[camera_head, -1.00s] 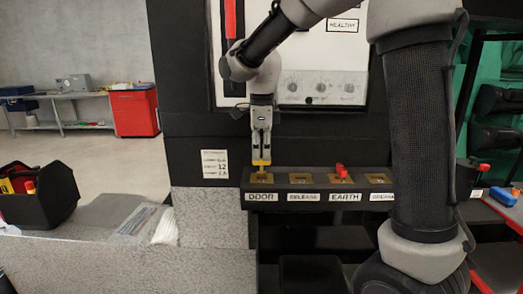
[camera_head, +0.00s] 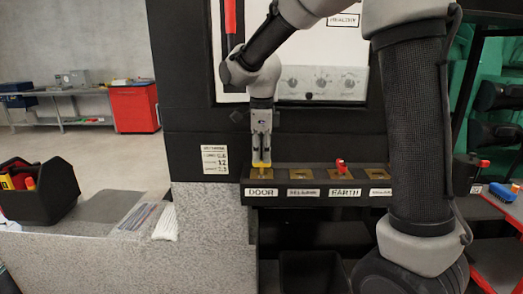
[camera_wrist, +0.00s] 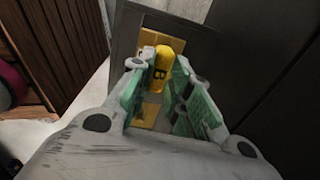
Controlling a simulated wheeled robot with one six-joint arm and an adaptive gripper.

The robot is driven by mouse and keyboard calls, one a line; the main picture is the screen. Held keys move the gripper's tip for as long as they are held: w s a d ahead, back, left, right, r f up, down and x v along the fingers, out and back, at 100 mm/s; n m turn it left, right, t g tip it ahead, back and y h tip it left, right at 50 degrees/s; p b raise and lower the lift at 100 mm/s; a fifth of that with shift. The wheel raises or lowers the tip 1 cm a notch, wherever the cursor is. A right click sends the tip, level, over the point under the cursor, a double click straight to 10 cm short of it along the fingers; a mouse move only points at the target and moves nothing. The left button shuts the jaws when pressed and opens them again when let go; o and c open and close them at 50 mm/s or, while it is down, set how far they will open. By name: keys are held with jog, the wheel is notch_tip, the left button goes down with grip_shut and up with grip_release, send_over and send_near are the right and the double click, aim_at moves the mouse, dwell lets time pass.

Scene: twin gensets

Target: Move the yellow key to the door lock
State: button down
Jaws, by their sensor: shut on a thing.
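My gripper (camera_head: 261,160) points straight down at the left end of the lock shelf and is shut on the yellow key (camera_head: 261,166). The key is upright, right over the brass lock plate (camera_head: 261,174) above the DOOR label (camera_head: 262,192). I cannot tell how deep its lower end sits in the lock. In the wrist view, the yellow key (camera_wrist: 161,63) shows a dark letter on its head between the green finger pads, with the brass plate (camera_wrist: 150,40) beyond it.
A red key (camera_head: 341,166) stands in the EARTH lock. The RELEASE plate (camera_head: 302,173) between is empty. A black tote (camera_head: 52,200) with red and yellow items stands at left. A red cabinet (camera_head: 134,108) is far back. The dark panel (camera_head: 190,120) rises behind the shelf.

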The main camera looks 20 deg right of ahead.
aim_at(261, 159)
jog(key=shift+f, duration=0.5)
jog(key=c, duration=1.3)
grip_release()
jog(key=shift+o, duration=0.2)
jog(key=shift+r, duration=0.15)
jog(key=shift+r, duration=3.65)
